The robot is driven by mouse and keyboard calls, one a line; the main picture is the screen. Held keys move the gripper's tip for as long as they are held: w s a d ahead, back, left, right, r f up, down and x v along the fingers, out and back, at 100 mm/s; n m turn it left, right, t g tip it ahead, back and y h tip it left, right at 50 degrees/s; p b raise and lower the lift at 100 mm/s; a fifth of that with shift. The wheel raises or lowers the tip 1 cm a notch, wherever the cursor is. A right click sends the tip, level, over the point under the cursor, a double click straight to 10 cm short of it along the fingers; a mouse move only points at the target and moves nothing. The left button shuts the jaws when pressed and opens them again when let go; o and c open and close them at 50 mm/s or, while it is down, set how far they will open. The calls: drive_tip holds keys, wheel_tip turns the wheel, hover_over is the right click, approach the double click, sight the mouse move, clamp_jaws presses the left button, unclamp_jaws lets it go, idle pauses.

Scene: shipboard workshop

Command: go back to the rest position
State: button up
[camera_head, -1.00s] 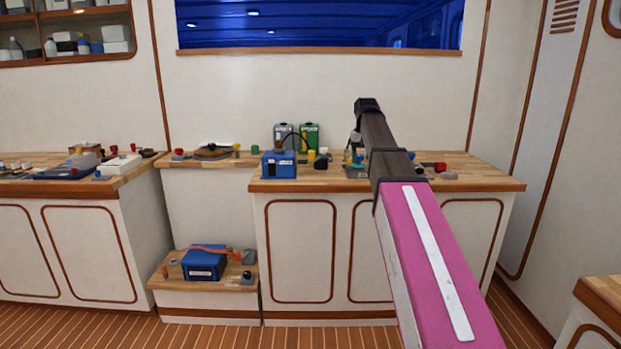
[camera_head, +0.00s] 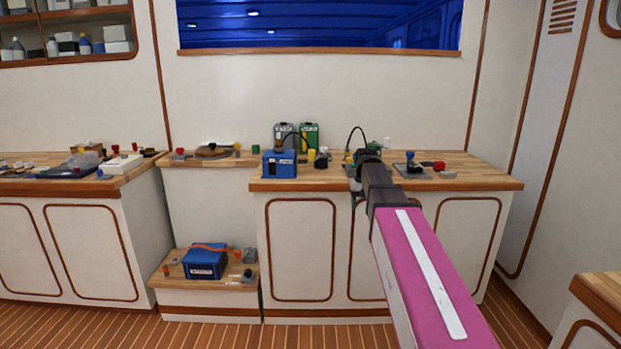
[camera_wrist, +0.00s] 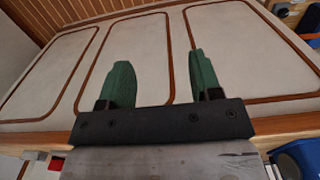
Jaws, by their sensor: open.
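My gripper (camera_wrist: 158,85) shows in the wrist view with its two green fingers spread apart and nothing between them. White cabinet doors with brown trim lie beyond the fingers. In the head view my pink and dark arm reaches forward from the lower right toward the front edge of the middle workbench (camera_head: 480,180). The arm hides most of the gripper there, so its exact gap to the bench cannot be told in that view.
On the bench stand a blue box (camera_head: 279,164), a green container (camera_head: 309,136), and a grey plate with a blue-knobbed part (camera_head: 411,162). A low step (camera_head: 210,295) holds a blue case (camera_head: 206,261). Another counter (camera_head: 60,185) is at left. The floor in front is clear.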

drive_tip(key=s+f, duration=2.2)
drive_tip(key=f, duration=0.4)
drive_tip(key=shift+f, duration=0.25)
